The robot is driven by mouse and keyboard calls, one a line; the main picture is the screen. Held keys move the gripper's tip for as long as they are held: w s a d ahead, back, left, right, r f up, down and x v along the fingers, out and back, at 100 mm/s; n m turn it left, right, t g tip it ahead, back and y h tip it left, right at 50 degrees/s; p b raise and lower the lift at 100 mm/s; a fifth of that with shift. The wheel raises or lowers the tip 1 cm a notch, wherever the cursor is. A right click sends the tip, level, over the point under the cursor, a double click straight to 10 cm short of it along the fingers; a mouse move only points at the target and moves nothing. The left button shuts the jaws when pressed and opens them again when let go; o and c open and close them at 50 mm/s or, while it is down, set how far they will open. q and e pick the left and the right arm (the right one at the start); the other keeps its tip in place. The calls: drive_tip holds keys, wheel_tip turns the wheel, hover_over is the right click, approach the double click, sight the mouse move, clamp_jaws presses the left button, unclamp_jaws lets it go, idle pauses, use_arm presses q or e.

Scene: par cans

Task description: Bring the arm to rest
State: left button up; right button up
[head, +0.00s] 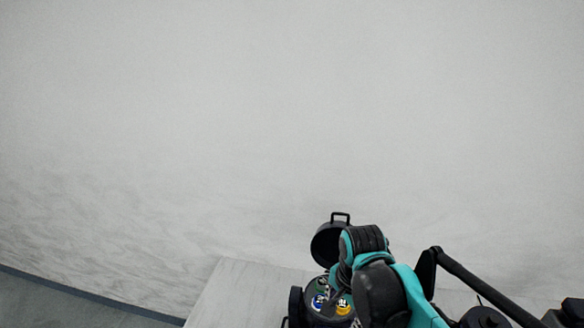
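A black par can (319,303) with coloured round lenses, blue, yellow and green, faces up on the pale table at the bottom centre. Behind it stands a dark round part with a handle (328,243); I cannot tell whether it belongs to the same can or to another one. My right arm, teal and black, comes in from the lower right. Its wrist is over and beside the can and covers the can's right side. The fingers of the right gripper are hidden or too dark to make out against the can. My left gripper is out of view.
The pale table (235,295) is bare to the left of the can. A plain light wall (250,120) fills most of the view behind it. Grey floor (60,308) with a dark skirting strip shows at the lower left.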

drive_tip(key=s+d+f+n+t+b, duration=0.3)
drive_tip(key=s+f+n+b, duration=0.1)
drive_tip(key=f+b, duration=0.3)
drive_tip(key=s+d+f+n+t+b, duration=0.2)
drive_tip(key=f+n+b, duration=0.4)
drive_tip(key=f, duration=0.4)
drive_tip(key=shift+s+d+n+t+b, duration=0.4)
drive_tip(key=shift+s+d+b, duration=0.25)
drive_tip(key=shift+s, duration=0.45)
drive_tip(key=shift+f, duration=0.1)
